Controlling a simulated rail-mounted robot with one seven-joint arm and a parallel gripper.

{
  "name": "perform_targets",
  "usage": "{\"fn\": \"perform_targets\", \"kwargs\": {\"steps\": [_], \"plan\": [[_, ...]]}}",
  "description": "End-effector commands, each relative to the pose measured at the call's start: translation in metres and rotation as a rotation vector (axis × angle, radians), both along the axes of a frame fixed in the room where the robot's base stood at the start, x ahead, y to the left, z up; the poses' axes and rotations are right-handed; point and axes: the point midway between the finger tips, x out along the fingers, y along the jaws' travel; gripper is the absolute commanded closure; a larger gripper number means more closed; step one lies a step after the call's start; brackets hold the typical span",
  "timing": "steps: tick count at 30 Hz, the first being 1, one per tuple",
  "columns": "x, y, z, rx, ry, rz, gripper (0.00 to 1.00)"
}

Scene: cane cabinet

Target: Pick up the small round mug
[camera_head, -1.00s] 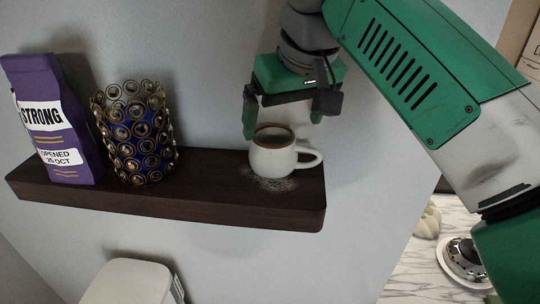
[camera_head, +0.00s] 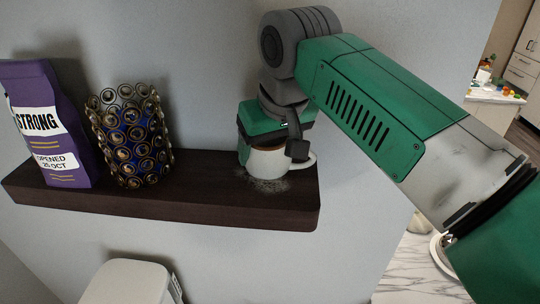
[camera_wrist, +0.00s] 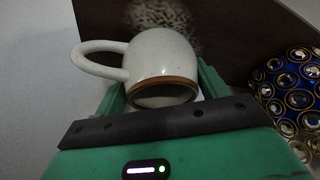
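The small round mug (camera_head: 266,167) is cream white with a brown rim and stands upright on the dark wooden shelf (camera_head: 170,206), near its right end. Its handle points right in the head view. My gripper (camera_head: 270,152) is lowered over the mug from above and hides its rim. In the wrist view the mug (camera_wrist: 158,55) lies between the two green fingers of my gripper (camera_wrist: 163,88), with its handle outside the left finger. The fingers look open around the body. Whether either one touches it I cannot tell.
A blue and gold ringed holder (camera_head: 131,140) stands left of the mug, with bare shelf between. A purple bag (camera_head: 56,140) is at the shelf's left end. The wall (camera_head: 200,60) is close behind. A pale rounded object (camera_head: 125,283) is below the shelf.

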Motion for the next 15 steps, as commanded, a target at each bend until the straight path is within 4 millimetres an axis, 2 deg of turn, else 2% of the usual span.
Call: {"fn": "perform_targets", "kwargs": {"steps": [10,15], "plan": [[0.0,0.001,0.003,0.001,-0.002,0.001,0.58],[0.0,0.001,0.019,0.003,-0.001,0.001,0.58]]}}
